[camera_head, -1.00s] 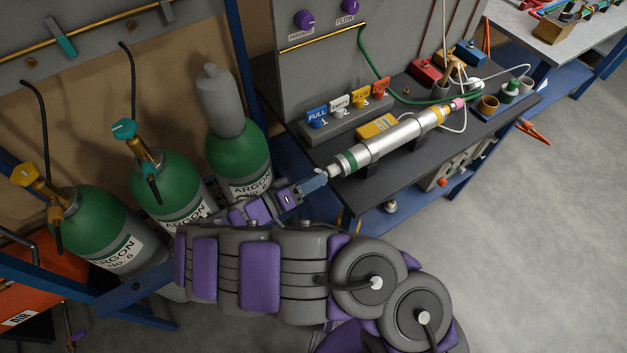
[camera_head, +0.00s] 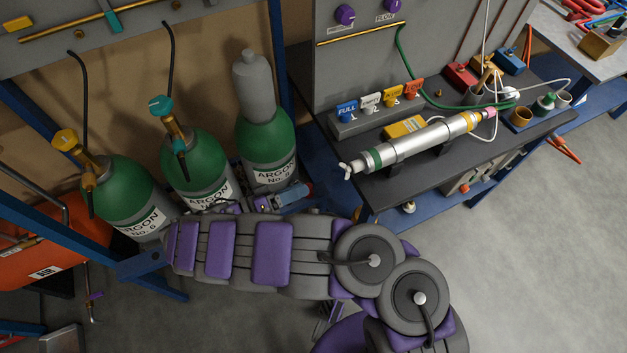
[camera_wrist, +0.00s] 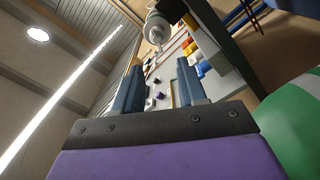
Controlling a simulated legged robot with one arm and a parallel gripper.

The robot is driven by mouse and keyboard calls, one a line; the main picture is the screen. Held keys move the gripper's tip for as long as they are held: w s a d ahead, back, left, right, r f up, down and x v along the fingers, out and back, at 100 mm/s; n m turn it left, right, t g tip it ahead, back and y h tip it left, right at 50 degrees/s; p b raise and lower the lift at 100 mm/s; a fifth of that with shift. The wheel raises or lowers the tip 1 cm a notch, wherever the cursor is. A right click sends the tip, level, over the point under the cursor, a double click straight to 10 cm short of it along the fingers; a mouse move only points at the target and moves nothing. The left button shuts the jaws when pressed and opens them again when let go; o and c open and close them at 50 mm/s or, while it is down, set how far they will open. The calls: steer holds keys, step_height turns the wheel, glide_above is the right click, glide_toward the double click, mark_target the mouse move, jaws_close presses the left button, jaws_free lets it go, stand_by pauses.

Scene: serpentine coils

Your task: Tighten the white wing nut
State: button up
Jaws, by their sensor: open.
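The white wing nut (camera_head: 347,169) sits on the left end of a silver cylinder (camera_head: 408,141) that lies on the dark bench. In the wrist view the wing nut (camera_wrist: 156,51) shows beyond the fingertips, below the cylinder's round end (camera_wrist: 157,27). My gripper (camera_head: 303,190) is left of and nearer than the wing nut, apart from it, and partly behind my arm. In the wrist view the two blue fingers of my gripper (camera_wrist: 160,75) stand apart with nothing between them.
Green argon cylinders (camera_head: 195,160) stand left of and behind my arm; one shows close at the wrist view's right (camera_wrist: 295,130). The floor at right (camera_head: 540,250) is clear.

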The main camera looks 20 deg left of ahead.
steer(key=shift+b+v, duration=0.3)
steer(key=shift+v, duration=2.65)
